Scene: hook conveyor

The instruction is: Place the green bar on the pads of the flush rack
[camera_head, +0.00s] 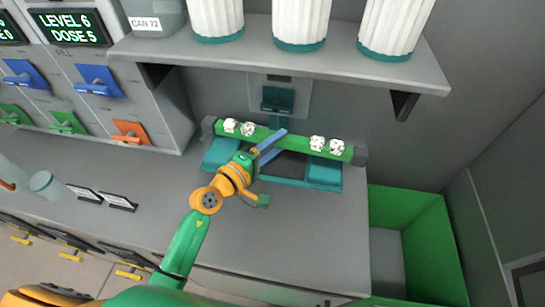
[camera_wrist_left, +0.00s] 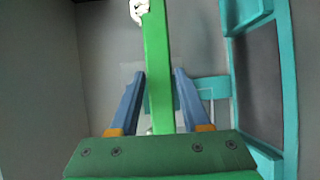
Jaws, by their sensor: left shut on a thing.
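The green bar (camera_head: 280,137) has dark end caps and white knobbly pieces in pairs near each end. My left gripper (camera_head: 270,146) is shut on its middle with blue fingers. In the left wrist view the bar (camera_wrist_left: 157,62) passes between the fingertips (camera_wrist_left: 158,88). The teal flush rack (camera_head: 284,181) stands on the counter, with a left pad (camera_head: 222,154) and a right pad (camera_head: 324,173). The bar lies across the back of both pads in the head view; whether it touches them is unclear. The rack (camera_wrist_left: 288,75) is at the right in the wrist view. My right gripper is not in view.
A grey shelf (camera_head: 285,62) with white ribbed containers (camera_head: 300,20) overhangs behind the rack. A dispenser panel with coloured levers (camera_head: 98,81) stands at left. A green bin (camera_head: 430,245) is at right. The counter front (camera_head: 310,235) is clear.

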